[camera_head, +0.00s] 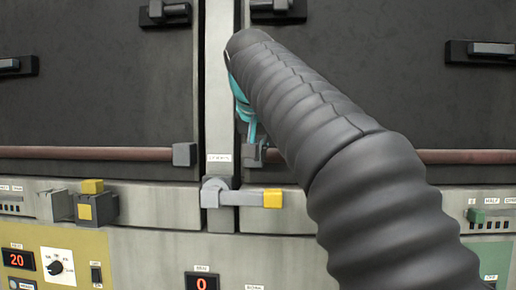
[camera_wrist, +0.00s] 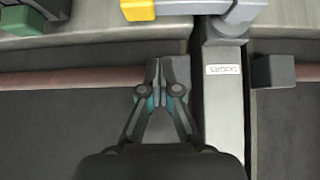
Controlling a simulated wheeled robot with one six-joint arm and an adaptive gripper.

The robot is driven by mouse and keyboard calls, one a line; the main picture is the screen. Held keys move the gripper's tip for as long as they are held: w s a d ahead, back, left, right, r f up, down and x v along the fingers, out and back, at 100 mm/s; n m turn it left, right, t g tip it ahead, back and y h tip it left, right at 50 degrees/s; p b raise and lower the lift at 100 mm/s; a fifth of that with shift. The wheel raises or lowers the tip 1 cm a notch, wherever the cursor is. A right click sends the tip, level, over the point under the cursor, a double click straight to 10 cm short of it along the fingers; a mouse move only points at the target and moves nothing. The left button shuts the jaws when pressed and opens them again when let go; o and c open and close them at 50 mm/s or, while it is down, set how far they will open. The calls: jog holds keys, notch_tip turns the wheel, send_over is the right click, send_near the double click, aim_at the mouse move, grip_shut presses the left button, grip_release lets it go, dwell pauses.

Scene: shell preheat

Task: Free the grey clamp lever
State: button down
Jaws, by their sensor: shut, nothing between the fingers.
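The grey clamp lever (camera_head: 243,198) lies horizontally across the lower ledge, with a round pivot at its left end and a yellow tip (camera_head: 273,198) at its right. In the wrist view the lever (camera_wrist: 185,7) shows at the top edge, partly cut off, with its yellow tip (camera_wrist: 137,10) to the left. My gripper (camera_wrist: 168,72) is shut and empty, its fingertips together in front of the red-brown bar's end. It is apart from the lever, above it in the head view, where my arm partly hides it.
A pale vertical post (camera_head: 219,90) with a label stands between two dark panels. Red-brown bars (camera_head: 90,152) run along the panels' lower edges. A grey-and-yellow latch (camera_head: 86,204) is at left and a green one (camera_head: 478,215) at right. My arm covers much of the right side.

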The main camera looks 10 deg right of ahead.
aim_at(260, 194)
jog(key=x, duration=0.5)
jog(key=shift+f+b, duration=0.15)
jog(key=shift+b, duration=0.2)
notch_tip(260, 194, down, 3)
jog(key=shift+f+b, duration=0.1)
jog(key=shift+b, duration=0.5)
jog(key=shift+w+f, duration=0.1)
jog(key=shift+f, duration=0.3)
jog(key=shift+a, duration=0.1)
